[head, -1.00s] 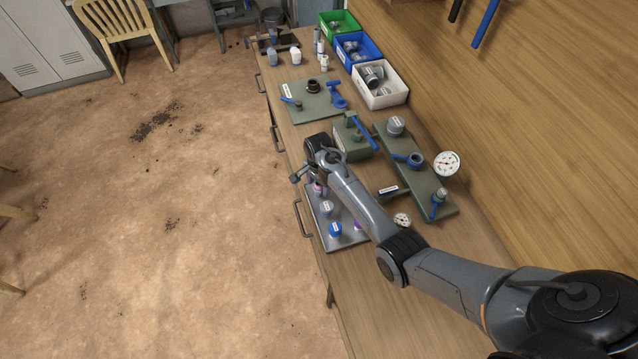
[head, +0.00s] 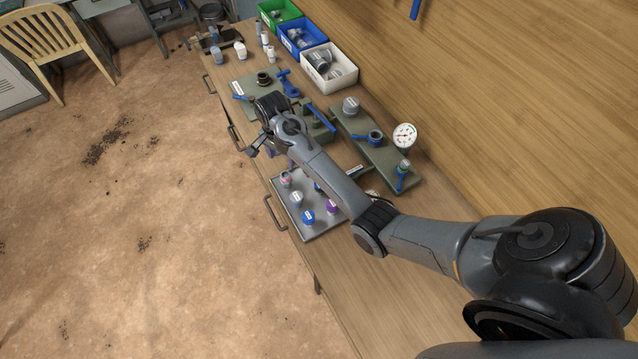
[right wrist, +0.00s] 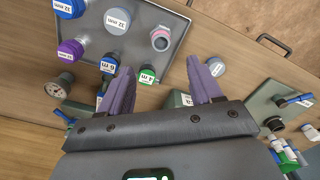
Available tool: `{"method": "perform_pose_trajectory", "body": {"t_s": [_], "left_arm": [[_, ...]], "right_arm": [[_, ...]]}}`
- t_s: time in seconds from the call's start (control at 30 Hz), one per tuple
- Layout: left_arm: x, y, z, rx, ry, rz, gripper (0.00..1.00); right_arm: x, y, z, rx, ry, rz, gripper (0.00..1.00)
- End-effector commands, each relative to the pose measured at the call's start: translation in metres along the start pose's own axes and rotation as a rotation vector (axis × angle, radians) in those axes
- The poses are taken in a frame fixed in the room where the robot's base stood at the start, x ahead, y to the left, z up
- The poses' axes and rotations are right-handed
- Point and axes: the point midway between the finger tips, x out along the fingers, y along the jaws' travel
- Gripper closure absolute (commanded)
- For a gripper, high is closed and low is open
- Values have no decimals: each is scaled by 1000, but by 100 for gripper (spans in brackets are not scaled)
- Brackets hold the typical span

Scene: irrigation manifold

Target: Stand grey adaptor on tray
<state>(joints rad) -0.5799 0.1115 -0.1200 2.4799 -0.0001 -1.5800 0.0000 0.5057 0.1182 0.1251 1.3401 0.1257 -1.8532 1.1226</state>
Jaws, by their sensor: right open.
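The metal tray (head: 318,228) lies on the bench below my right arm. A grey adaptor with a pink ring (head: 285,180) stands on it near its far left edge; it also shows in the right wrist view (right wrist: 162,39), apart from the fingers. A grey-capped fitting (head: 296,199) marked 32 mm (right wrist: 118,20) stands beside it. My right gripper (head: 279,158) is above the bench by the tray's far end. In the right wrist view its two purple-grey fingers (right wrist: 160,68) are wide apart, with nothing held between them. My left gripper is out of view.
Blue (head: 308,217) and purple (head: 332,207) fittings stand on the tray; a green-capped one (right wrist: 147,74) shows near the fingers. White (head: 345,78), blue and green bins stand behind.

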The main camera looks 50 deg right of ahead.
Motion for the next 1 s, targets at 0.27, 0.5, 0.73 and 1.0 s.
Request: {"method": "perform_pose_trajectory", "body": {"t_s": [0.27,0.5,0.73,1.0], "left_arm": [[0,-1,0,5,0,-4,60],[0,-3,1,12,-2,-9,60],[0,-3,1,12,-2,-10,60],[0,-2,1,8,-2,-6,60]], "right_arm": [[38,62,31,-368,94,-30,36],[50,155,96,-925,184,-89,36],[24,229,154,-1346,231,-165,36],[-1,265,182,-1554,258,-219,36]]}}
